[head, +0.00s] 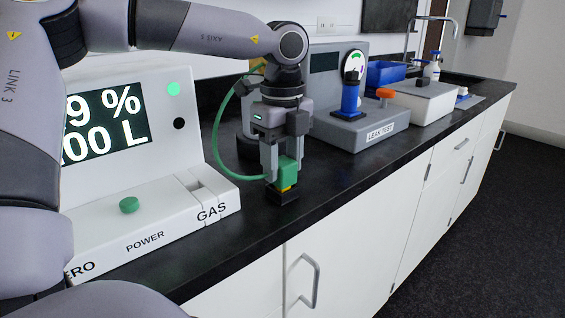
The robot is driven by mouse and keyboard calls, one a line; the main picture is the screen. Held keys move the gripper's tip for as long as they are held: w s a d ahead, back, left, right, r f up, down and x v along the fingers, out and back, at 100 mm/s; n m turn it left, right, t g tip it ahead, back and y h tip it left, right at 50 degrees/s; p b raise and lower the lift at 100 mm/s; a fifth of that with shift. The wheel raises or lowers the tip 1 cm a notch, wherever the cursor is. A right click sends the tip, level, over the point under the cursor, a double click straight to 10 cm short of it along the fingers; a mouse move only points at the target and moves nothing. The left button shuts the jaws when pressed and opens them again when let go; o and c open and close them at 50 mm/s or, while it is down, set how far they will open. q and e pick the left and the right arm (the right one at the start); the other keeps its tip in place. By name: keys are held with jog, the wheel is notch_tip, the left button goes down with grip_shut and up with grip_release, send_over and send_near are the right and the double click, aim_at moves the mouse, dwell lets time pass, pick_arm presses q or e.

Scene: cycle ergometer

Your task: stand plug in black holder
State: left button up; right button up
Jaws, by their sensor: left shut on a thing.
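My left gripper (284,168) points down over the black counter, between the white gas analyser and the leak test unit. It is shut on a green plug (287,171). A green hose curves beside the gripper on its left. My right gripper is not in view.
The white gas analyser (105,225) with a display stands at left. The grey leak test unit (365,132) with a blue cylinder (350,98) stands to the right. Beyond are a white tub (425,103), a blue bin (384,74) and a sink tap. The counter's front edge is close to the holder.

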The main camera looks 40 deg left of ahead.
aim_at(283, 161)
pick_arm(q)
jog(key=shift+f, duration=0.2)
jog(key=o, duration=1.1)
jog(key=shift+r, duration=0.1)
jog(key=shift+r, duration=0.25)
notch_tip(283, 161, up, 12)
jog(key=shift+f+p, duration=0.15)
jog(key=shift+p, duration=0.8)
